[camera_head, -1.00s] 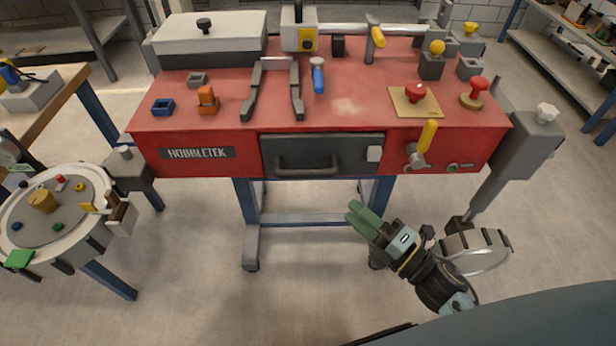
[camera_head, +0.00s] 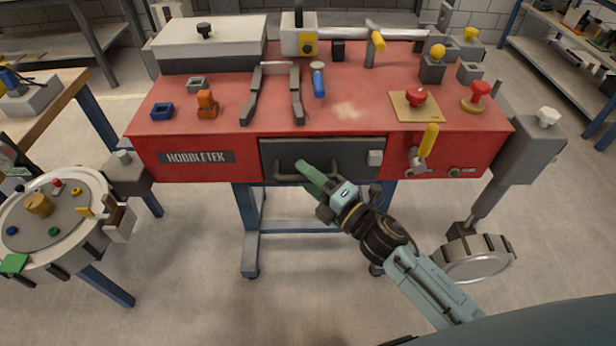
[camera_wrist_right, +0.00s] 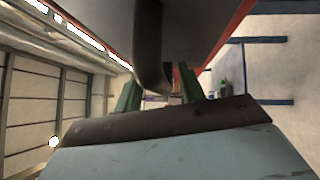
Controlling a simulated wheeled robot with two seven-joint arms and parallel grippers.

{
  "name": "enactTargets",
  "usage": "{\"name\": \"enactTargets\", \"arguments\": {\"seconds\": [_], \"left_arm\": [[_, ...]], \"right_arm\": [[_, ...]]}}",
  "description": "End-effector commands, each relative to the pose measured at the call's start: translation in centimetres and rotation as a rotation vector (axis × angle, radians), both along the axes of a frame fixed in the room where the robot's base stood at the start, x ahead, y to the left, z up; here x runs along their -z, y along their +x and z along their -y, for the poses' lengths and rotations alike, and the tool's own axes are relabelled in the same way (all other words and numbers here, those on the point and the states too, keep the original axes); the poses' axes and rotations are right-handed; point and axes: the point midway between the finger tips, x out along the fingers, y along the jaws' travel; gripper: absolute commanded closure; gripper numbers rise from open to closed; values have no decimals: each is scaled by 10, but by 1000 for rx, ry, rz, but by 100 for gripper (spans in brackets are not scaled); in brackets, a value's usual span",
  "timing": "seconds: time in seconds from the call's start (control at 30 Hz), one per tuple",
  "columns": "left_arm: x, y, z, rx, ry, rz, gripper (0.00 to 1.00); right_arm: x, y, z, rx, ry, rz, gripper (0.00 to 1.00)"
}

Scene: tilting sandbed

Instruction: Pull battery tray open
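The battery tray (camera_head: 345,152) is a dark grey drawer front set in the red bench below the table top. It sits flush in the bench. Its bar handle (camera_head: 290,178) runs along the lower part. My right gripper (camera_head: 309,175) reaches up from the lower right, with its green fingers at the handle and covering its middle. In the right wrist view, the dark curved handle (camera_wrist_right: 149,45) comes down between the two spread fingers (camera_wrist_right: 160,92). The fingers look open, with gaps beside the handle. My left gripper is not in view.
The red bench (camera_head: 220,122) carries levers, knobs and a grey lidded box (camera_head: 208,42). A yellow-handled lever (camera_head: 428,140) stands right of the drawer. A round table (camera_head: 95,240) stands left.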

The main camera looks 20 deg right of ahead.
Motion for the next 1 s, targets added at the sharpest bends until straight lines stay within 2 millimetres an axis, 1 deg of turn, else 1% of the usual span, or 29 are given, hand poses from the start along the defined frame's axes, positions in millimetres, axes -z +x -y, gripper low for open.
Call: {"name": "enactTargets", "arguments": {"seconds": [0.27,0.57,0.87,1.0], "left_arm": [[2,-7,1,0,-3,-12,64],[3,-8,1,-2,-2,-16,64],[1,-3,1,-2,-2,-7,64],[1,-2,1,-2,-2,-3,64]], "right_arm": [[0,1,-1,0,0,-1,60],[0,1,0,0,0,-1,100],[0,0,-2,-2,1,-1,100],[0,-6,-10,-14,1,-2,100]]}}
